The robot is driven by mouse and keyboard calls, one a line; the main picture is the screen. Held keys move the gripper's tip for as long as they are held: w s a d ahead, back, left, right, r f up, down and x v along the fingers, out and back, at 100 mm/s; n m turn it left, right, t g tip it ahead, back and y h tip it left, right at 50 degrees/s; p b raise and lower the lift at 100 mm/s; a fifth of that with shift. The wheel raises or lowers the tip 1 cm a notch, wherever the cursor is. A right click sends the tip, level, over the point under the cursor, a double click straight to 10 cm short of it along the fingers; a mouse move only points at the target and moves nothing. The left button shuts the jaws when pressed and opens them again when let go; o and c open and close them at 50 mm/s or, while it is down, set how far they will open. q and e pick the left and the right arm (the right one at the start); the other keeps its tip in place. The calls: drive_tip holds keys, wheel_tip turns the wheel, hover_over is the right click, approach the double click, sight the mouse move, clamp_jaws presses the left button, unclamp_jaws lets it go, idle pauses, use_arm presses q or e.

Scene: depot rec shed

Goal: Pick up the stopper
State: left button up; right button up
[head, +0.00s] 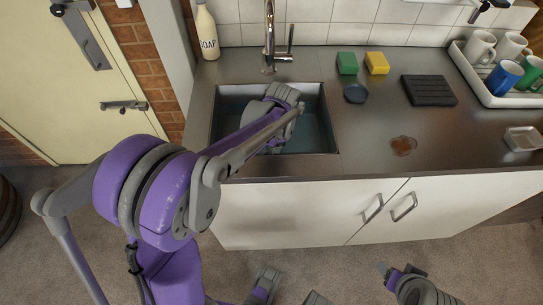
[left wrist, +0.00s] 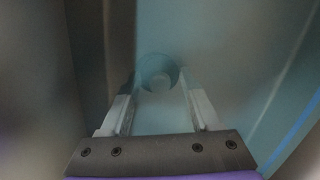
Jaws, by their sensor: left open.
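A round, blue-grey disc with a lighter centre (left wrist: 157,72) lies on the sink floor in the left wrist view, dim under bluish water. It looks like the stopper or drain, but I cannot tell which. My left gripper (left wrist: 159,86) is open, with one finger on each side of the disc and nothing held. I cannot tell whether the fingers touch it. In the head view my left arm reaches down into the sink (head: 329,140), and hides the disc and fingertips.
The tap (head: 270,40) stands behind the sink. A dark round dish (head: 355,93), green sponge (head: 347,63), yellow sponge (head: 377,63) and black ribbed mat (head: 428,90) lie to its right. A soap bottle (head: 206,32) stands back left. A brown spill (head: 403,145) marks the counter.

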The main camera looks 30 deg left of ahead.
use_arm(q)
clamp_jaws()
drive_tip(key=shift+r, duration=0.15)
